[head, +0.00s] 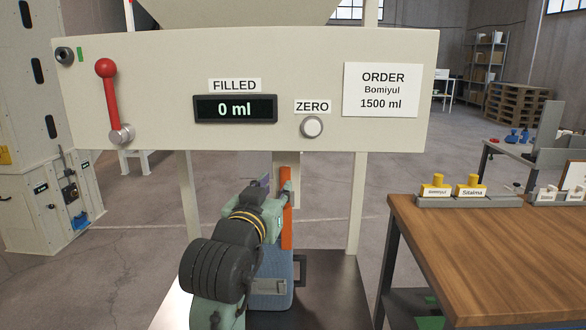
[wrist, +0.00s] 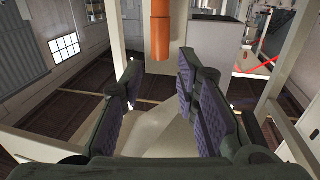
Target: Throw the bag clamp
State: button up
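An upright orange bar (head: 287,235), which I take to be the bag clamp's lever, stands below the white panel in the head view. In the wrist view an orange round end (wrist: 160,38) hangs at top centre, beyond my fingers. My gripper (head: 274,192) is beside the bar in the head view, overlapping it in the picture; I cannot tell whether they touch. In the wrist view my gripper (wrist: 158,82) has its two dark padded fingers apart, with nothing seen between them. My arm hides much of the area around the clamp.
A blue container (head: 280,270) stands below on a dark platform (head: 330,285). The panel (head: 330,60) carries a red-handled lever (head: 107,95), a display (head: 235,109) reading 0 ml and a zero button (head: 312,127). A wooden table (head: 490,250) stands at right.

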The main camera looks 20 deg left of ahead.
aim_at(284, 175)
jog(key=w, duration=0.2)
jog(key=w+p, duration=0.1)
jog(key=w, duration=0.2)
jog(key=w+p, duration=0.1)
jog(key=w, duration=0.2)
jog(key=shift+w+a, duration=0.25)
jog(key=shift+a, duration=0.1)
jog(key=shift+c, duration=0.5)
grip_shut()
